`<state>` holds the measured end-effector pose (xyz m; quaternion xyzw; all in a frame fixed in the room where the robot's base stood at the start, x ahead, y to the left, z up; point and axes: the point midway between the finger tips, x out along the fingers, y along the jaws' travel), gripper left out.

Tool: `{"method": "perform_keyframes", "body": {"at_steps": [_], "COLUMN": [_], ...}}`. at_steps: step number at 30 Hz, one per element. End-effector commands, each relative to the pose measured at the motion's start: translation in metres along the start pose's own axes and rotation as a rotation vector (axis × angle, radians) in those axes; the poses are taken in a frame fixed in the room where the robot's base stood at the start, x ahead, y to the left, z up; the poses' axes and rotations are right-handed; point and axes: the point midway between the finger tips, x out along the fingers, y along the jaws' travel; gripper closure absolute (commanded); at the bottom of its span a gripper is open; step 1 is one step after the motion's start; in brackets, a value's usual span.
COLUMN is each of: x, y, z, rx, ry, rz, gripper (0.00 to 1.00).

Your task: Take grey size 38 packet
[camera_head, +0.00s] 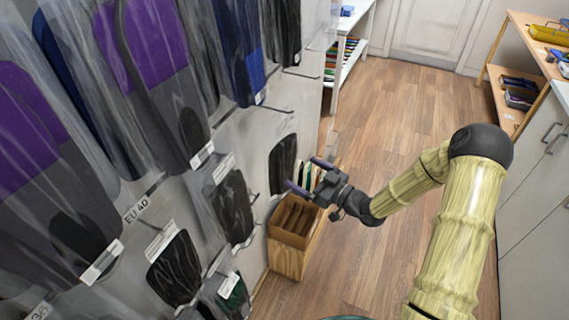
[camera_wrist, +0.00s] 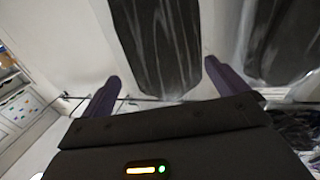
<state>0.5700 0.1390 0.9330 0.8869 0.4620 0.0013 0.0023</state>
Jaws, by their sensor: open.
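My gripper (camera_head: 304,175) is open, its two dark purple fingers pointing at the wall rack on the left. A dark grey or black packet (camera_head: 281,160) in clear wrap hangs on the rack just beyond the fingertips. In the wrist view my gripper (camera_wrist: 161,72) has its fingers spread, and a dark packet (camera_wrist: 158,35) hangs ahead, its lower end between the fingertips in the picture. I cannot tell whether they touch it. Its size label is not readable. Another dark packet (camera_head: 234,205) hangs nearer in the head view.
The rack panel (camera_head: 262,135) holds several purple-grey, blue and dark packets on hooks; one rail tag (camera_head: 140,209) reads EU 40. A wooden bin (camera_head: 291,240) stands below my gripper. A second dark packet (camera_wrist: 285,40) hangs at right. The wooden floor (camera_head: 400,110) is clear.

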Motion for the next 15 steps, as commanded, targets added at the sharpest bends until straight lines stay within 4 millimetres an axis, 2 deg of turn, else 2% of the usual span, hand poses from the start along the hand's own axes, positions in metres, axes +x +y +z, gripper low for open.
{"method": "perform_keyframes", "body": {"at_steps": [10, 15], "x": [0.003, 0.021], "y": [-0.001, -0.004], "z": [0.000, -0.002], "rx": [0.000, 0.002], "ry": [0.000, 0.000], "rz": [-0.001, -0.003], "gripper": [0.01, 0.01]}}
